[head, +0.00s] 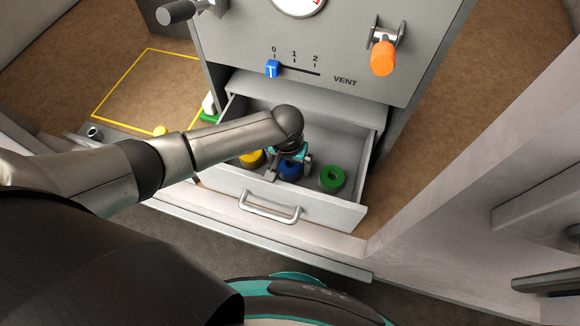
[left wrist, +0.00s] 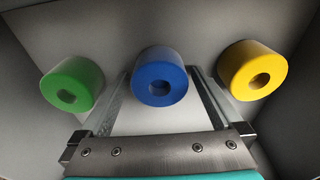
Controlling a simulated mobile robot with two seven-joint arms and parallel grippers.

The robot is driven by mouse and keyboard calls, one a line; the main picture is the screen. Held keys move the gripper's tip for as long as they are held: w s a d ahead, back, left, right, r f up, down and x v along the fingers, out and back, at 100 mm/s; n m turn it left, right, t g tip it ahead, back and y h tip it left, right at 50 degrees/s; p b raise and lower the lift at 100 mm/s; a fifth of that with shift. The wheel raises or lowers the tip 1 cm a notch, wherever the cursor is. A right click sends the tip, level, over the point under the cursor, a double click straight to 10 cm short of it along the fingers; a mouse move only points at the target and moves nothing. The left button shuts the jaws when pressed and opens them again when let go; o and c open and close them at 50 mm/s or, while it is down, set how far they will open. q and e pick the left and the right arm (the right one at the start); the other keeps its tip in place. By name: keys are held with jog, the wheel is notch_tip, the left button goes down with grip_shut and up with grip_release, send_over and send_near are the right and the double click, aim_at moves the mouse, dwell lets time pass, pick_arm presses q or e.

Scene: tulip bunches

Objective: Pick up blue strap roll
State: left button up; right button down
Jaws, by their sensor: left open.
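The blue strap roll (head: 290,169) lies in the open drawer (head: 233,185), between a yellow roll and a green roll. It also shows in the left wrist view (left wrist: 160,77), with its round hole facing the camera. My left gripper (head: 289,172) reaches down into the drawer over the blue roll. In the left wrist view its two fingers (left wrist: 160,88) are apart, one on each side of the blue roll. I cannot tell whether they touch it. The gripper partly hides the blue roll in the head view. My right gripper is not in view.
The green roll (head: 332,178) stands right of the blue one, and the yellow roll (head: 251,158) left, partly hidden. The drawer walls surround all three. Above are a grey panel with a blue slider (head: 272,69) and an orange knob (head: 383,58). The yellow-outlined area at left looks mostly clear.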

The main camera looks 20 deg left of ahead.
pick_arm(q)
jog(key=shift+c, duration=0.2)
jog(key=c, duration=1.4)
jog(key=shift+r, duration=0.1)
